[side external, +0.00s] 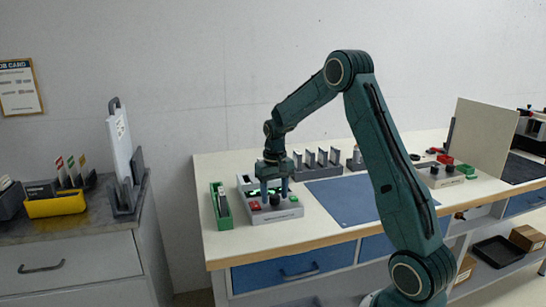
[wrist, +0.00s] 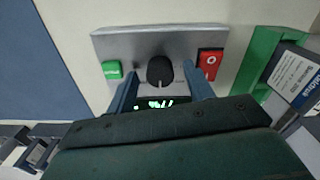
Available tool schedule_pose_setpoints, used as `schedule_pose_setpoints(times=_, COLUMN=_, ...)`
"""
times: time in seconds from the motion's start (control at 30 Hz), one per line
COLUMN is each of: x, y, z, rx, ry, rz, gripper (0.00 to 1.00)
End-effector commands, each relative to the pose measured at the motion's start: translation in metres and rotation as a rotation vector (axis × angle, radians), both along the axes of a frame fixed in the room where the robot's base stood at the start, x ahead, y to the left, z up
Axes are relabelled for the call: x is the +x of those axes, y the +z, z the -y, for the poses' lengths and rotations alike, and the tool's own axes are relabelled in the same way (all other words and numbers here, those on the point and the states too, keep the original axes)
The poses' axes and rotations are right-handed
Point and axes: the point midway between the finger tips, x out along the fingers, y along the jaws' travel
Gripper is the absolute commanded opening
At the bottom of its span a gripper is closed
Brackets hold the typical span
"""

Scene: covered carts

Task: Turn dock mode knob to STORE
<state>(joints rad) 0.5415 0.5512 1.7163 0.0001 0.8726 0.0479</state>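The dock unit (side external: 290,212) is a grey box on the bench, and it fills the upper middle of the wrist view (wrist: 215,36). Its black knob (wrist: 160,72) sits between a green button (wrist: 112,69) and a red button (wrist: 210,63). The knob also shows in the side view (side external: 275,201). The knob's labels and setting cannot be read. My gripper (wrist: 163,88) is open, its two blue fingers wide apart on either side of the knob and not visibly touching it. In the side view my gripper (side external: 275,194) points down over the unit. A lit green display (wrist: 155,104) is partly hidden by my gripper.
A green tray (side external: 221,213) with a labelled item stands close beside the unit. A rack of grey upright pieces (side external: 318,160) stands behind. A blue mat (side external: 345,199) lies clear to the right. An upright beige panel (side external: 482,140) stands farther right.

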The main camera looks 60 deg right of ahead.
Motion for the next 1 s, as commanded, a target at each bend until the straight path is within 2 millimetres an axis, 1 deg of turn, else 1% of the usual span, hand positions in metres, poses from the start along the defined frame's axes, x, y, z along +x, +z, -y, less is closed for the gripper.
schedule_pose_setpoints(times=0.27, x=0.0, y=0.002, z=0.0, rx=0.0, ry=0.0, rz=0.0, gripper=0.52)
schedule_pose_setpoints(times=0.47, x=0.001, y=0.016, z=0.0, rx=-0.001, ry=0.0, rz=0.002, gripper=0.52)
schedule_pose_setpoints(times=0.67, x=0.001, y=0.043, z=0.0, rx=-0.002, ry=0.0, rz=0.003, gripper=0.52)
schedule_pose_setpoints(times=1.0, x=0.001, y=0.101, z=0.0, rx=-0.002, ry=0.0, rz=0.003, gripper=0.52)
